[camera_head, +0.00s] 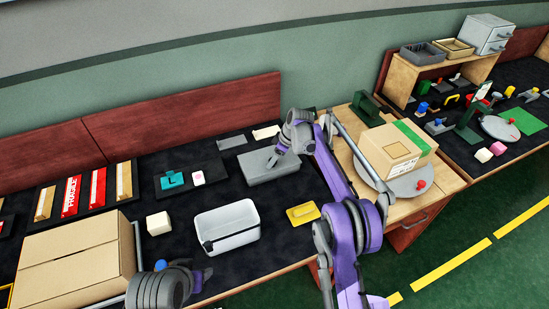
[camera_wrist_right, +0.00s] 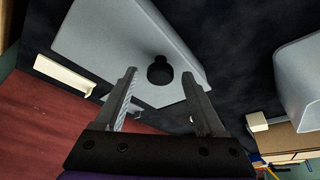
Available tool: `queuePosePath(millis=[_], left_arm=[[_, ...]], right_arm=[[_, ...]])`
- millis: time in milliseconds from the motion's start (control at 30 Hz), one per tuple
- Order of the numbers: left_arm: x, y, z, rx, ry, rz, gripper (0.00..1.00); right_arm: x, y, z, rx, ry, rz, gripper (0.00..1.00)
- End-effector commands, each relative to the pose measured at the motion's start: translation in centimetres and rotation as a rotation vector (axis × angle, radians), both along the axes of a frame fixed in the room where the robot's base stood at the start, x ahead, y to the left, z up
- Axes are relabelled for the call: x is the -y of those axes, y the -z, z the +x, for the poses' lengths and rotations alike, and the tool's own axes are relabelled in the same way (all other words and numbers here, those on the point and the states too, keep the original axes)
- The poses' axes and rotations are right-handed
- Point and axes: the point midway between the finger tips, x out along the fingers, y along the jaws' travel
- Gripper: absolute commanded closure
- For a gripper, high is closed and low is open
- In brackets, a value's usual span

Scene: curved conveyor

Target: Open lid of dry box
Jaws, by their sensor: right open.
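The dry box is a low grey box with a flat grey lid (camera_head: 262,172), on the dark table mat. In the right wrist view the lid (camera_wrist_right: 110,40) fills the upper middle, with a round black knob (camera_wrist_right: 160,70) on it. My right gripper (camera_head: 272,162) is over the box. In its wrist view the open fingers (camera_wrist_right: 160,76) stand on either side of the knob, apart from it. How far the tips are above the lid is unclear. My left gripper (camera_head: 200,280) is low at the front left, and its fingers are too small to read.
An open white bin (camera_head: 228,240) stands in front of the box; it also shows in the wrist view (camera_wrist_right: 303,80). A yellow dish (camera_head: 302,214) lies right of it. A large carton (camera_head: 70,265) is at left. Another carton (camera_head: 395,150) sits on a turntable at right.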

Motion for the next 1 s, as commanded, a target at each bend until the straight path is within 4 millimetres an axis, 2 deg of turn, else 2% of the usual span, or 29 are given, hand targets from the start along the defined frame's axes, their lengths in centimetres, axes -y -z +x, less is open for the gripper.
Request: queuePosePath(millis=[167,567,1000], left_arm=[[0.00,0.00,0.00,0.000,0.000,0.000,0.45],[0.00,0.00,0.00,0.000,0.000,0.000,0.45],[0.00,0.00,0.00,0.000,0.000,0.000,0.45]], right_arm=[[-0.01,0.01,0.01,0.000,0.000,0.000,0.29],[0.00,-0.02,0.00,0.000,0.000,0.000,0.99],[0.01,-0.04,0.00,0.000,0.000,0.000,1.00]])
